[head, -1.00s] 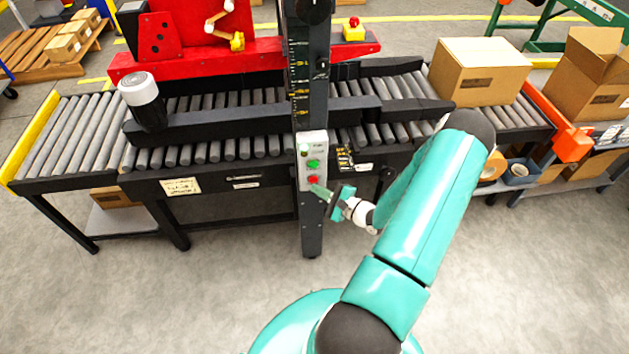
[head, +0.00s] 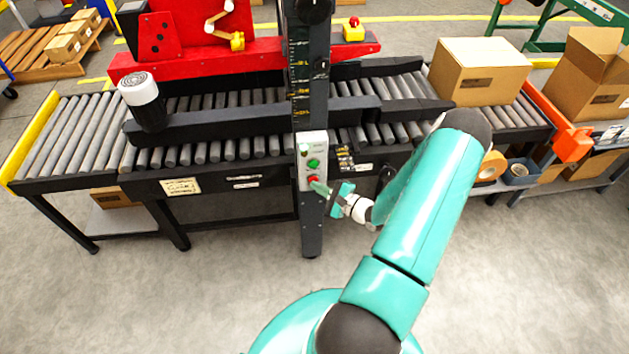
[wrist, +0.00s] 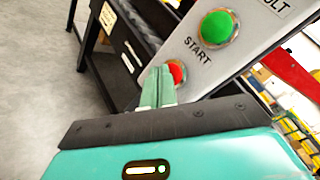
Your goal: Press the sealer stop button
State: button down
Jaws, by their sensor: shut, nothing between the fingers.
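The sealer's control box (head: 312,160) is a pale panel on the dark upright post, with a green button (head: 313,163) above a red stop button (head: 313,179). In the wrist view the green button (wrist: 217,27) sits by the word START, and the red button (wrist: 176,73) is partly hidden behind my fingertips. My gripper (head: 320,186) is shut and empty. Its fingertips (wrist: 158,84) overlap the lower left of the red button in the wrist view. They are at or very close to the button; I cannot tell whether they touch it.
The roller conveyor (head: 215,150) runs across behind the post, with a closed carton (head: 482,75) on its right part. An open carton (head: 590,80) and a tape roll (head: 490,166) are at the right. The floor in front is clear.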

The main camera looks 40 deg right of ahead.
dwell(0.3)
jog(key=shift+s+a, duration=0.35)
jog(key=shift+s, duration=0.15)
jog(key=s+a, duration=0.3)
jog(key=s, duration=0.2)
jog(key=shift+a, duration=0.2)
dwell(0.3)
dwell(0.7)
